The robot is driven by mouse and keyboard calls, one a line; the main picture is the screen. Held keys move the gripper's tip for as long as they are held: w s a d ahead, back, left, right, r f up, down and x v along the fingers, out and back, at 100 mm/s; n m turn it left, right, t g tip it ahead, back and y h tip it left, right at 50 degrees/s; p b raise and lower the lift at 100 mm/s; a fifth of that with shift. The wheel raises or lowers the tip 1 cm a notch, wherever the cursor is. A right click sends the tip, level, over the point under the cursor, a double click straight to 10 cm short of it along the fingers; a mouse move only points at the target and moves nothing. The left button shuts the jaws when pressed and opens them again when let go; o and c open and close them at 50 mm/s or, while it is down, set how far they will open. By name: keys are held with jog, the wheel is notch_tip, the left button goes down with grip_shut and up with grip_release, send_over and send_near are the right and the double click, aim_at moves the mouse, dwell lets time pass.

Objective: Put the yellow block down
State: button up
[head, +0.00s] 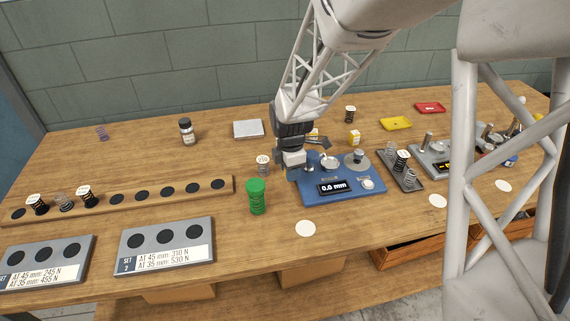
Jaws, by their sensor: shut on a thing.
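My gripper (291,172) is at the left end of the blue tester (345,198), low over the bench. It is shut, and a narrow bit of yellow shows at its fingertips. The held yellow block is mostly hidden by the fingers, and I cannot tell whether it touches the bench. A separate small yellow piece with a pale top (354,138) stands on the bench behind the tester. The tester's display reads 0.0 mm.
A yellow tray (396,123) and red tray (430,107) lie behind.

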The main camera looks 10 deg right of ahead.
notch_tip(320, 180, up, 7)
jog(key=shift+w+r, duration=0.1)
jog(key=shift+w, duration=0.25)
jog(key=w+a+m, duration=0.2)
jog(key=w+a, duration=0.2)
jog(key=w, duration=1.1)
jog(key=shift+s+a+f, duration=0.1)
jog(key=shift+a+f, duration=0.05)
jog(key=shift+f, duration=1.15)
jog(key=shift+s+a+f, duration=0.1)
jog(key=shift+f, duration=1.2)
send_over(255, 127)
jog(key=shift+f, duration=0.7)
jog(key=shift+s, duration=0.1)
jog(key=shift+f, duration=1.75)
